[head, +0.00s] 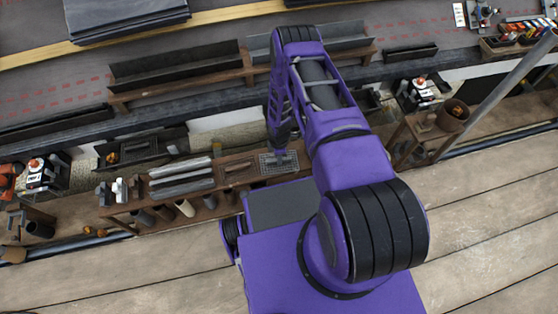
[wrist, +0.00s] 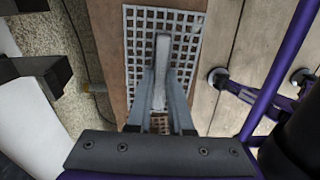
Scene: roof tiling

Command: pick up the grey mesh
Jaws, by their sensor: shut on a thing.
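The grey mesh (wrist: 140,24) is a flat light-grey grid with square holes. In the wrist view it lies under my fingers, over a brown board. In the head view the mesh (head: 271,167) is at the right part of the wooden bench, below the end of my arm. My gripper (wrist: 161,82) is shut at the middle of the mesh, on an upright light-grey piece there. The fingers hide the mesh's centre, and I cannot tell whether it is clear of the board. In the head view my gripper (head: 280,153) is small and partly hidden by the arm.
The wooden bench (head: 235,178) carries long grey strips (head: 182,178) left of the mesh. Tubs hang along its front. A small wooden stand (head: 425,135) with a pot is to the right. Black troughs (head: 175,75) lie behind on the roof. The plank floor in front is largely clear.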

